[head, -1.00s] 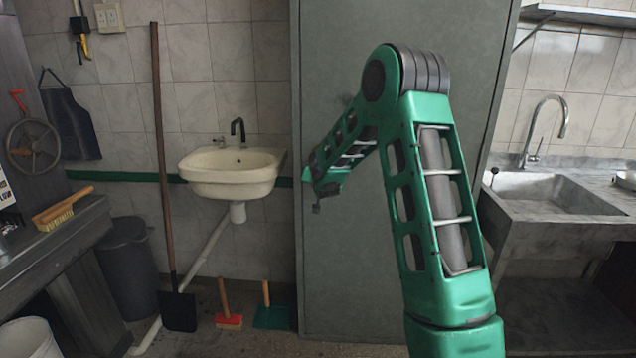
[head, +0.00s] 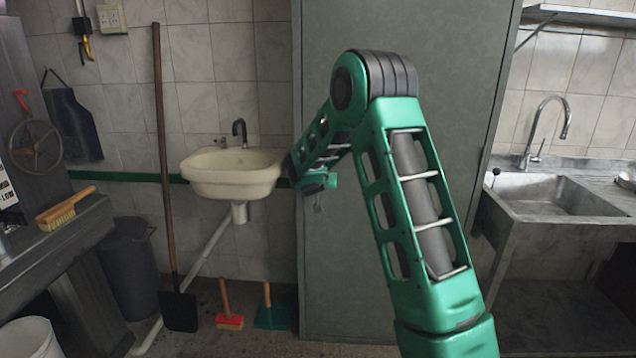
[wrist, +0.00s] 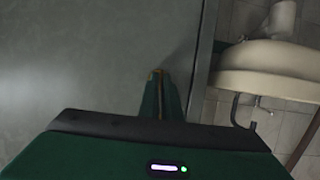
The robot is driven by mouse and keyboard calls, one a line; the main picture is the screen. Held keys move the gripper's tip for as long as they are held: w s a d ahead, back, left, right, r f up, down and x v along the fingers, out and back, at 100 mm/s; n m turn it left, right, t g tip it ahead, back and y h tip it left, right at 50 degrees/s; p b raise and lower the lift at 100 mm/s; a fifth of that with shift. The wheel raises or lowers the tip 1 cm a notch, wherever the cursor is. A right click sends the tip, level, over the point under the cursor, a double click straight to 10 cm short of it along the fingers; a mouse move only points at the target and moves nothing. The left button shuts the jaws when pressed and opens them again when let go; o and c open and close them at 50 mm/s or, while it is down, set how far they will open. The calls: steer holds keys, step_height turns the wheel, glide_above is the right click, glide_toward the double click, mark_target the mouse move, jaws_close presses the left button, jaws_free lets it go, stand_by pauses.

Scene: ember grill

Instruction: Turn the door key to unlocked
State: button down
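The grey door (head: 400,60) is the tall flat panel in the middle of the head view. My gripper (head: 317,187) is at the door's left edge, in front of its surface. A small dark piece (head: 318,208) hangs just below it; it may be the key or its tag, but it is too small to be sure. In the wrist view my green gripper (wrist: 159,85) points at the door face (wrist: 70,60), close to its edge. A brass-coloured strip shows at the fingertips. The lock and the key's angle are hidden, and I cannot tell how far apart the fingers are.
A washbasin (head: 232,175) is on the wall just left of the door. A metal sink (head: 555,200) stands at the right.

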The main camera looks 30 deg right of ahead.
steer(key=shift+s+f, duration=0.1)
steer(key=shift+f, duration=0.2)
steer(key=c, duration=2)
jaws_free()
steer(key=shift+d, duration=0.1)
steer(key=shift+r, duration=0.1)
steer(key=v, duration=1)
steer(key=shift+s+a+r, duration=0.1)
steer(key=shift+a, duration=0.2)
steer(key=shift+s+d, duration=0.1)
